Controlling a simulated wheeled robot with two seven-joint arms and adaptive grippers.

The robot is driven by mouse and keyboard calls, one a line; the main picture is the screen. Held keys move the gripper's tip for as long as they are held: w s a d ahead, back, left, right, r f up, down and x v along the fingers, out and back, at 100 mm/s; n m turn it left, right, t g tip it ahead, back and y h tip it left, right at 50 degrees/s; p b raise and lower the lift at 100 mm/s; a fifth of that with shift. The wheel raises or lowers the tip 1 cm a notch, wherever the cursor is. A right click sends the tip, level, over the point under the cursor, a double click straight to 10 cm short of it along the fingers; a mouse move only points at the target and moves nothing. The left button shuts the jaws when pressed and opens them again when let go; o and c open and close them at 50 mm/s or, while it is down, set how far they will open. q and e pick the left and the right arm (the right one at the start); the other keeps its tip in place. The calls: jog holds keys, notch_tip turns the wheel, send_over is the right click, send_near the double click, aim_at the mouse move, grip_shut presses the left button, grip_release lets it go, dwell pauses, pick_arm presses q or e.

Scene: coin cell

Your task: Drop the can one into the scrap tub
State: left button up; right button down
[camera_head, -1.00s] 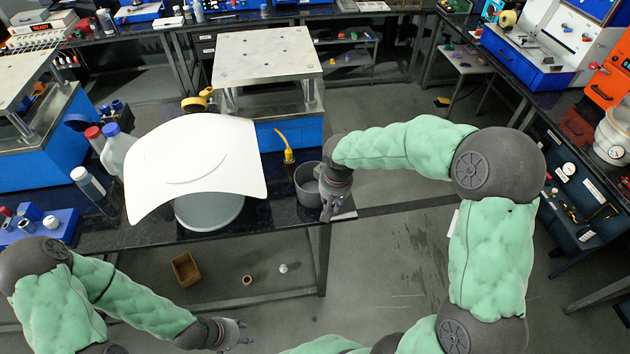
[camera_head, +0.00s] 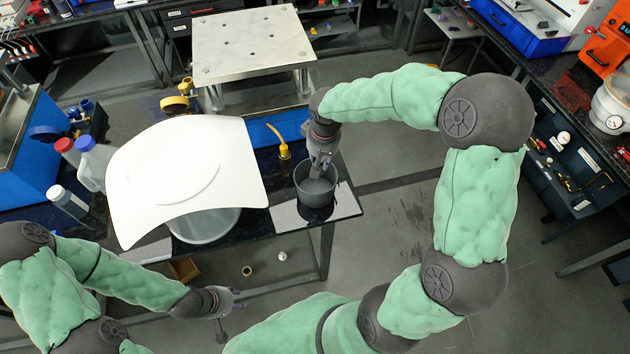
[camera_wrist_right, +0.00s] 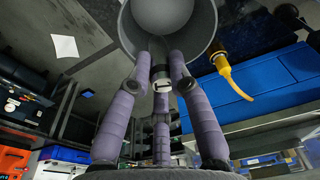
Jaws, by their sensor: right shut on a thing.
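The grey round tub (camera_head: 310,196), likely the scrap tub, stands near the right end of the dark bench, its mouth upward. My right gripper (camera_head: 318,165) is over its back rim, pointing down. In the right wrist view, the purple-grey fingers (camera_wrist_right: 160,62) are shut on a small metallic cylinder, likely the can (camera_wrist_right: 160,78). The tub's grey wall and inside (camera_wrist_right: 205,35) show just beyond the fingertips. In the head view the can is hardly visible between the fingers. My left gripper (camera_head: 238,300) is open and empty, low at the lower left, away from the bench.
A large white curved sheet (camera_head: 180,170) covers a pale round vessel (camera_head: 215,228) left of the tub. A yellow-nozzled bottle (camera_head: 283,150) stands close behind the tub. A metal-topped stand (camera_head: 255,45) rises at the back. The floor right of the bench is clear.

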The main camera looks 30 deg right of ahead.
jog(key=shift+s+f, duration=0.2)
jog(key=shift+f, duration=0.3)
jog(key=f, duration=0.1)
jog(key=f+b, duration=0.2)
jog(key=shift+w, duration=0.25)
jog(key=shift+f+b, duration=0.65)
jog(key=shift+f, duration=0.1)
jog(key=c, duration=1.1)
grip_release()
jog(key=shift+o, duration=0.2)
jog(key=shift+s, duration=0.1)
notch_tip(320, 180, up, 12)
jog(key=s, duration=0.1)
jog(key=shift+s, duration=0.2)
jog(key=shift+a, duration=0.1)
